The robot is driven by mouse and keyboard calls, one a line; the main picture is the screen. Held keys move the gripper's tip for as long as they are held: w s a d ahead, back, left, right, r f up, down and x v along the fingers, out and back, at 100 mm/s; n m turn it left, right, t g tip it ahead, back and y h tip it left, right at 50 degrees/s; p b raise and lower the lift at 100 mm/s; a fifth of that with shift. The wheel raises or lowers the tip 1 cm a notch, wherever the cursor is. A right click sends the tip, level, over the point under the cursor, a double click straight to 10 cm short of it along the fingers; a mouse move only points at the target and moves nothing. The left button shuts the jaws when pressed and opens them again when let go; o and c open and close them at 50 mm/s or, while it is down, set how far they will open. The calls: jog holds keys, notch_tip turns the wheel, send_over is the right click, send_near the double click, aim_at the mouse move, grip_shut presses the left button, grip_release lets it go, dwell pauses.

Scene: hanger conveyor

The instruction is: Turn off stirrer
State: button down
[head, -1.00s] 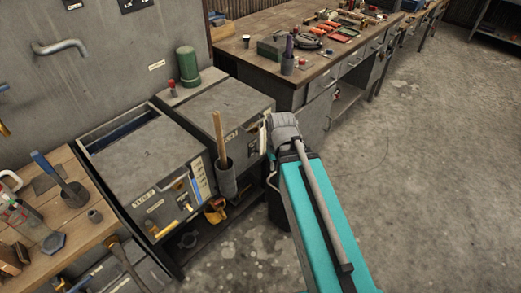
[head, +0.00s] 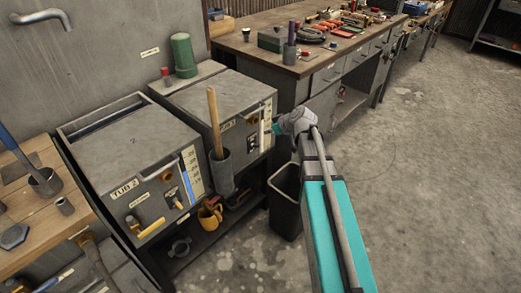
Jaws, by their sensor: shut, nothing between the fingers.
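Two grey tubs stand side by side. The left one (head: 135,140) carries a label like "TUB 2", a yellow handle and a small switch (head: 173,197) on its front. The right tub (head: 215,95) has a dark panel with a small switch (head: 253,141) and a pale gauge strip on its front. I cannot tell which control belongs to the stirrer. My gripper (head: 276,128) is small in view, shut and empty, at the right tub's front near the strip. I cannot tell whether it touches. My wrist hides part of the area behind it.
A wooden-handled tool (head: 214,120) stands in a grey holder between the tub fronts. A yellow mug (head: 210,216) sits on the shelf below. A dark bin (head: 285,200) stands under my arm. A workbench (head: 300,58) with tools is behind. The floor at right is clear.

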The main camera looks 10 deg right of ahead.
aim_at(252, 137)
jog(key=shift+w+d+f+t, duration=0.15)
jog(key=shift+w+d+t, duration=0.2)
jog(key=shift+w, duration=0.3)
jog(key=shift+f+b, duration=0.1)
jog(key=shift+b, duration=0.2)
jog(key=b+x, duration=0.2)
jog(key=x, duration=0.1)
jog(key=b+x, duration=0.2)
jog(key=x, duration=0.2)
jog(key=b+x, duration=0.3)
jog(key=shift+s+f, duration=0.15)
jog(key=shift+f, duration=0.3)
jog(key=shift+s+d+f+b, duration=0.2)
jog(key=shift+s+f+b, duration=0.1)
jog(key=shift+f+b, duration=0.35)
jog(key=shift+s+d+f+b, duration=0.2)
jog(key=shift+s+f+b, duration=0.05)
jog(key=shift+f+b, duration=0.4)
